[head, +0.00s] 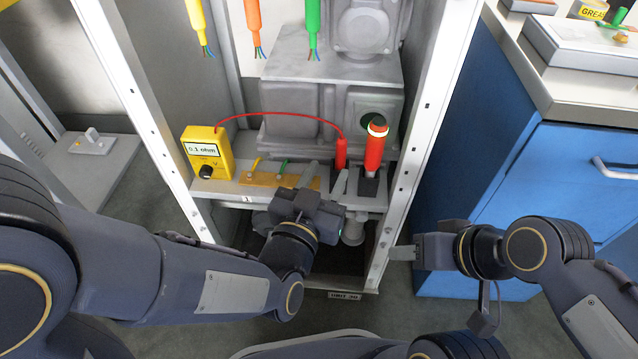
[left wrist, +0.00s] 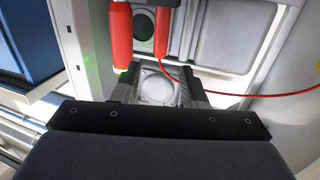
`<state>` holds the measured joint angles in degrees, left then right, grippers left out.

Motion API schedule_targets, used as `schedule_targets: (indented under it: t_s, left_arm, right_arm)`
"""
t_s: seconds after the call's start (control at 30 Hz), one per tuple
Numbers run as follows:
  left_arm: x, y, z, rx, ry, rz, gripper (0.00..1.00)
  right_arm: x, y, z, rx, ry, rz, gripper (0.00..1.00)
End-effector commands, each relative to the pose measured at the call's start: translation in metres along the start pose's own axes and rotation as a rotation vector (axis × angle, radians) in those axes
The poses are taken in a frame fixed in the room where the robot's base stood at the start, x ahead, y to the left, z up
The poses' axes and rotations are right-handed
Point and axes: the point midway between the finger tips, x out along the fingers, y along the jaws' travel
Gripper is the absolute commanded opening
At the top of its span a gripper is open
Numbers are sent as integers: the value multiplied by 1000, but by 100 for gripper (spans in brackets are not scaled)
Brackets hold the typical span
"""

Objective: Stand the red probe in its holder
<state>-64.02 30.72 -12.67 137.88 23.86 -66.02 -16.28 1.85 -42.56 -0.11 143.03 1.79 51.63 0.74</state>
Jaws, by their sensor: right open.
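The red probe (head: 341,153) stands upright on the cabinet shelf, a red lead curving from its top to the yellow meter (head: 208,152). It also shows, upside down, in the left wrist view (left wrist: 162,32). Its foot is partly hidden behind a finger of my left gripper, so I cannot tell how it is seated. My left gripper (head: 324,178) is open just in front of the probe. In the left wrist view its fingers (left wrist: 161,90) are apart with nothing between them. My right gripper (head: 402,249) is open and empty by the cabinet's right post.
A thicker red torch-like tool (head: 375,149) stands in a black holder (head: 369,187) right of the probe. Yellow, orange and green cables (head: 312,20) hang above. A grey machine (head: 325,85) fills the back. A blue cabinet (head: 545,180) stands at right.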

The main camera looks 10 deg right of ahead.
Motion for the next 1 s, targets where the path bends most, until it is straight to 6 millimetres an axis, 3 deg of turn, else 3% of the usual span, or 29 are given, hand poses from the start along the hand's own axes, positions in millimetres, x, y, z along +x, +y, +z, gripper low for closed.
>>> schedule_targets:
  t_s: [0.2,0.57,0.67,0.8,0.87,1.0]
  left_arm:
    - [-26,0,0,0,0,0,39]
    - [-29,-4,0,-15,-11,-5,39]
    - [-28,-22,1,-81,-72,-17,39]
    - [-36,-69,3,-249,-233,-33,39]
    - [-48,-90,4,-323,-311,-38,39]
    - [-96,-134,8,-452,-486,-64,39]
  right_arm:
    - [-3,-1,-2,0,0,0,46]
    - [-3,-1,-2,0,0,0,46]
    - [-3,-1,-2,0,0,0,46]
    - [-3,-1,-2,0,0,0,46]
    - [-3,-1,-2,0,0,0,46]
    - [-3,-1,-2,0,0,0,46]
